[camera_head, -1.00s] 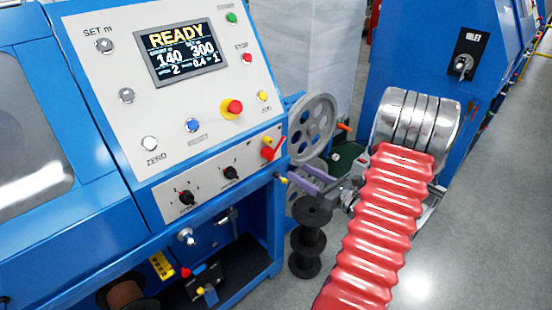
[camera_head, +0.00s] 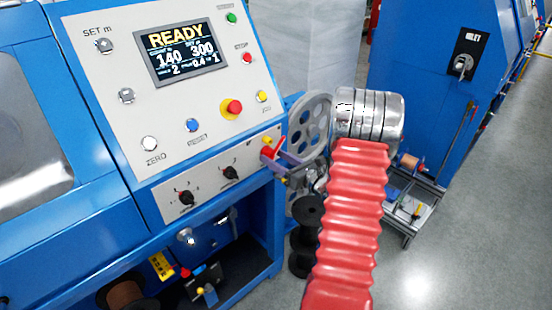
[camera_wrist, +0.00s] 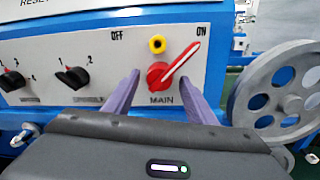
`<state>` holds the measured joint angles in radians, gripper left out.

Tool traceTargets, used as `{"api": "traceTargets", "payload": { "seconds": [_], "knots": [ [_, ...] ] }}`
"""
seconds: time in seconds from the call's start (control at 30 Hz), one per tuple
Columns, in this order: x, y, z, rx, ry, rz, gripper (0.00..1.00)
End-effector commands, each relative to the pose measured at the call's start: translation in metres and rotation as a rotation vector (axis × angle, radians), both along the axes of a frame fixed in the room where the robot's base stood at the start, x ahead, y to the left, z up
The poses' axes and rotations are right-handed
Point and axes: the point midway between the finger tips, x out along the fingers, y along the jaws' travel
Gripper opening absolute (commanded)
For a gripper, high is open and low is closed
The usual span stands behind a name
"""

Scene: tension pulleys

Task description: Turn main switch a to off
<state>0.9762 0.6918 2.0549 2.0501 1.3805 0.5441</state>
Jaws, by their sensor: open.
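The main switch is a red rotary knob (camera_wrist: 160,76) above the label MAIN in the wrist view. Its long red handle with a white line points up and right to the ON mark; OFF is at upper left. My gripper (camera_wrist: 157,92) is open, with one purple finger on each side of the knob. I cannot tell whether the fingers touch it. In the head view, the fingers of my gripper (camera_head: 287,162) are at the red switch (camera_head: 270,147) on the panel's lower right, partly covering it.
A grey spoked wheel (camera_wrist: 280,92) stands close on the right. The upper panel has a READY display (camera_head: 187,51) and a red emergency button (camera_head: 234,107).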

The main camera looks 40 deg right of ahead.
Motion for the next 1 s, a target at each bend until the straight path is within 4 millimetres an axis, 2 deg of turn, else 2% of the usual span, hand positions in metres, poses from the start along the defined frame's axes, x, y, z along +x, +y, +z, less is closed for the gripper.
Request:
{"api": "traceTargets", "payload": {
  "seconds": [0.23,0.9,1.0],
  "knots": [
    [0.0004,0.0003,0.0001,0.000,0.000,0.001,0.50],
    [0.0005,0.0005,0.0002,0.000,0.000,0.001,0.03],
    [0.0005,0.0005,0.0002,0.000,0.000,0.001,0.00]
  ]
}}
